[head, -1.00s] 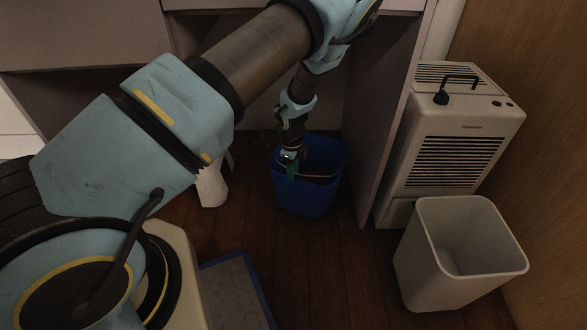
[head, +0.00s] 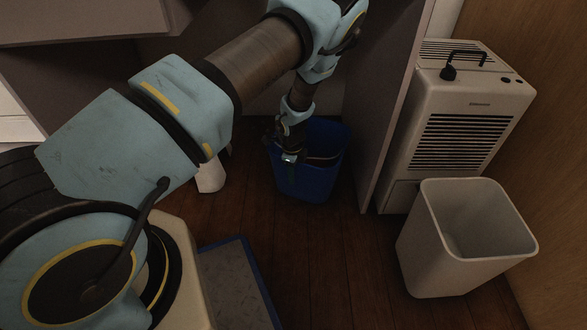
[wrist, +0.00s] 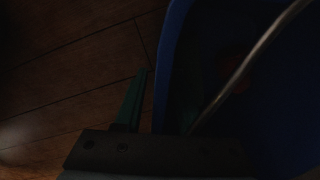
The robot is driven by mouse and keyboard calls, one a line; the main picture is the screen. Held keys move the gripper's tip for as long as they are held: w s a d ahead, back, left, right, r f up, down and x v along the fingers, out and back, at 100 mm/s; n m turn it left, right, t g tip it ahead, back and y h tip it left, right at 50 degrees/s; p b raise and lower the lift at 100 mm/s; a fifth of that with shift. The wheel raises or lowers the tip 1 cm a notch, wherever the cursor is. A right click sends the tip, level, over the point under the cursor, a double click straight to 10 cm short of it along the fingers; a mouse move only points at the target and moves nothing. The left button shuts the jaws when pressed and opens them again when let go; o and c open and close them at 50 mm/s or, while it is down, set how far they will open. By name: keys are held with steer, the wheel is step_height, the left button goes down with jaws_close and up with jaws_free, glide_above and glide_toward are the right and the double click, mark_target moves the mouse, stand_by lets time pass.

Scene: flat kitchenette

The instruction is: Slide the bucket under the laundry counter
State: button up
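The blue bucket (head: 308,182) stands upright on the wooden floor at the opening beneath the grey laundry counter (head: 385,120), left of its right side panel. My gripper (head: 289,160) is at the bucket's near left rim, pointing down. In the wrist view, one green finger (wrist: 131,102) is outside the blue bucket wall (wrist: 167,60), with a strip of floor between them. The other finger is dim, on the bucket's inner side, so the fingers appear apart around the wall. The bucket's thin metal handle (wrist: 245,65) runs across its opening.
A white bin (head: 455,245) and a beige heater (head: 465,130) stand right of the counter panel. A white object (head: 210,178) stands left of the bucket, partly hidden by my arm. A blue-edged grey mat (head: 235,285) lies in front. Bare floor separates mat and bin.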

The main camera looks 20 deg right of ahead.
steer(key=shift+f, duration=0.6)
steer(key=shift+c, duration=0.3)
jaws_close()
stand_by(0.8)
